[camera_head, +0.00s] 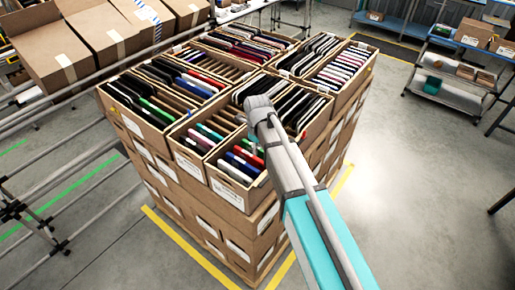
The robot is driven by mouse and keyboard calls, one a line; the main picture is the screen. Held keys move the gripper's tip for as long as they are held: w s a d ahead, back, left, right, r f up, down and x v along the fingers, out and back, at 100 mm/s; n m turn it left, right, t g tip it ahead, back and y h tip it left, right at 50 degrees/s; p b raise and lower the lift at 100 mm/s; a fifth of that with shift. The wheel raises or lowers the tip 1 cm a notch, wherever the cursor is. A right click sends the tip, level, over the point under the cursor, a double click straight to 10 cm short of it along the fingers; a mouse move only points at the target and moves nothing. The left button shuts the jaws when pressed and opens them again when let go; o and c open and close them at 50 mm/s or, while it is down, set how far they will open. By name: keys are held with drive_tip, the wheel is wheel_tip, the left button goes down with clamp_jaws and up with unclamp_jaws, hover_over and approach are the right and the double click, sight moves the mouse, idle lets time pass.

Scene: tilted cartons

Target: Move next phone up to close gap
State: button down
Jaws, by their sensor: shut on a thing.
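Open cartons of upright, leaning phones form the top layer of a stacked pallet. My gripper (254,138) reaches down into the right side of this carton from above. It is shut on a phone, but my wrist and arm hide most of the jaws and of the phone. I cannot tell its colour for sure or how high it is.
Neighbouring cartons hold more phones at the left (160,92), back (245,43) and right (325,62). Larger closed boxes (62,55) line a conveyor at the upper left. A shelf cart (455,75) stands at the far right.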

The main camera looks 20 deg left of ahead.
drive_tip(key=c, duration=0.5)
unclamp_jaws()
drive_tip(key=shift+c, duration=0.2)
drive_tip(key=shift+r, duration=0.15)
wheel_tip(320, 180, up, 12)
drive_tip(key=f+p, duration=0.1)
drive_tip(key=p, duration=1.1)
drive_tip(key=w+d+f+b, duration=0.1)
drive_tip(key=w+d+b, duration=0.1)
drive_tip(key=w, duration=0.5)
drive_tip(key=shift+w+d+f, duration=0.2)
drive_tip(key=shift+w+d, duration=0.2)
drive_tip(key=shift+d, duration=0.2)
